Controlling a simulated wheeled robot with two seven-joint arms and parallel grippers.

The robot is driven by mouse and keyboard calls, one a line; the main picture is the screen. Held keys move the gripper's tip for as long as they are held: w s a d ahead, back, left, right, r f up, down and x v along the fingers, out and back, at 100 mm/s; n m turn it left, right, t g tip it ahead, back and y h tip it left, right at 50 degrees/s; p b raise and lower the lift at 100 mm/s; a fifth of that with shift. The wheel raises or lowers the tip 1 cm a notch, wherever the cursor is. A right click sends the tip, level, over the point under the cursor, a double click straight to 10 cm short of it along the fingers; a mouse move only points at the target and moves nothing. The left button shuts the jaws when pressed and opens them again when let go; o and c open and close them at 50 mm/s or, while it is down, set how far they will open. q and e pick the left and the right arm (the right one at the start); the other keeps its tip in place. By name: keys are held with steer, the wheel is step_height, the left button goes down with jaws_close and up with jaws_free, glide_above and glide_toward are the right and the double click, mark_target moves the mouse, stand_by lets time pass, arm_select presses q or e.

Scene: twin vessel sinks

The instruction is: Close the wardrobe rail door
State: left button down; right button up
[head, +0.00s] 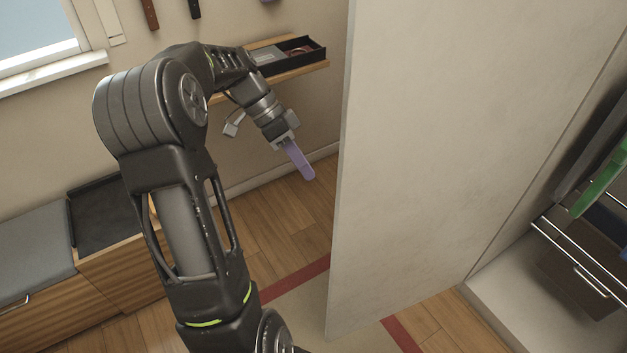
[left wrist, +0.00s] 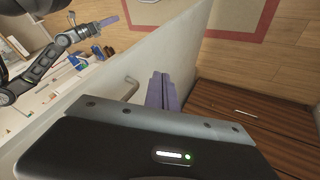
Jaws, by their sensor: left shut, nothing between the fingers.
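The wardrobe door (head: 450,150) is a tall pale panel standing open, swung out from the wardrobe (head: 500,290) at the right. In the left wrist view the door (left wrist: 185,45) shows a light bar handle (left wrist: 129,89) left of my fingers. My left gripper (head: 307,173) is shut and empty, left of the door's near edge. Its purple fingers (left wrist: 161,90) overlap the panel in the wrist view; I cannot tell whether they touch it. My right gripper (left wrist: 110,21) shows far off in that view, too small to judge.
A wall shelf (head: 310,68) with a black tray is behind my left gripper. A wooden bench (head: 125,275) stands at the left. Wood floor (head: 290,215) is clear beside the door.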

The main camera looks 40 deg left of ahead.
arm_select(q)
steer(key=d+f+b, duration=0.1)
steer(key=d+f, duration=0.6)
steer(key=d, duration=0.2)
steer(key=shift+s+f, duration=0.2)
steer(key=shift+s, duration=0.1)
